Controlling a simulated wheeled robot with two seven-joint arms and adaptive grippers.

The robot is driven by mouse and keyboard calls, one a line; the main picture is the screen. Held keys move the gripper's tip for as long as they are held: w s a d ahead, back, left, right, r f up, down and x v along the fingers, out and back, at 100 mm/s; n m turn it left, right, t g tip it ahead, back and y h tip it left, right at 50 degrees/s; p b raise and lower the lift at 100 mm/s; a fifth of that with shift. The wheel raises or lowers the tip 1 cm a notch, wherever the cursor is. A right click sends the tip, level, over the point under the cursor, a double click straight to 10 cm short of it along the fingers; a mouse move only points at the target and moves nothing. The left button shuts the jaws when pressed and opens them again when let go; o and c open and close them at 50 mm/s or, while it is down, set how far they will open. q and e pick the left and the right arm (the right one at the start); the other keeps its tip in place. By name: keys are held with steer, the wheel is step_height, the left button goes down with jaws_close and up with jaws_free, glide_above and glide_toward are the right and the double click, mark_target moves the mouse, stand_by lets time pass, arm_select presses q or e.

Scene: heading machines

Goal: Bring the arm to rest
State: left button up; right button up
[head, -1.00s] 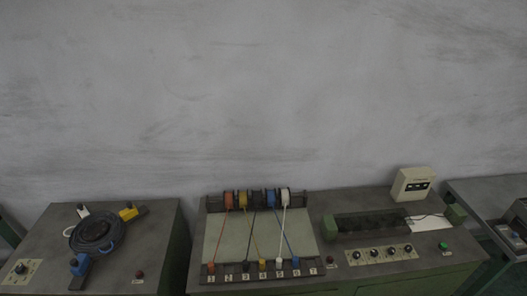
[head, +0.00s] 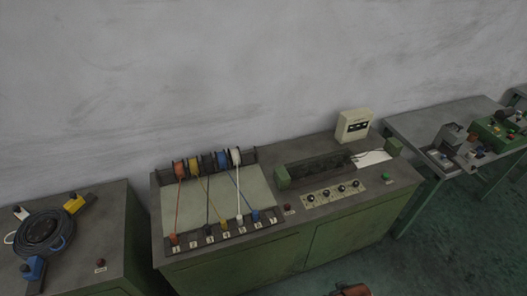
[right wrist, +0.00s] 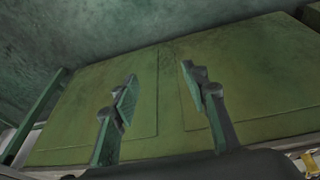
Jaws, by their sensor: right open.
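My right gripper (right wrist: 158,95) shows in the right wrist view, its two fingers spread apart with nothing between them. It faces the green cabinet doors (right wrist: 80,95) of a machine bench, and I see no contact with them. In the head view neither gripper shows clearly; only a small reddish-brown piece, which I cannot identify, shows at the bottom edge. My left gripper is out of view.
The green bench (head: 330,225) carries wire spools (head: 209,163), a row of knobs (head: 333,193) and a cream box (head: 354,125). A bench with a black coil (head: 42,229) stands left, a grey table (head: 425,124) right. Floor (head: 400,262) is clear at lower right.

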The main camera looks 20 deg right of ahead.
steer(key=s+a+f+g+b, duration=0.1)
steer(key=s+f+b, duration=0.1)
steer(key=f, duration=1.3)
steer(key=s+f+b, duration=0.2)
steer(key=f+b, duration=0.1)
steer(key=f, duration=1.3)
arm_select(q)
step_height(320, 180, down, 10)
steer(key=b, duration=0.4)
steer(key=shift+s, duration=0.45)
arm_select(e)
steer(key=s+f+n+g, duration=0.1)
steer(key=s+f, duration=1.8)
steer(key=f, duration=0.1)
steer(key=shift+a+f+g+y, duration=0.15)
steer(key=shift+g+y, duration=0.15)
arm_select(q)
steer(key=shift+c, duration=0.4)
arm_select(e)
steer(key=shift+c, duration=0.5)
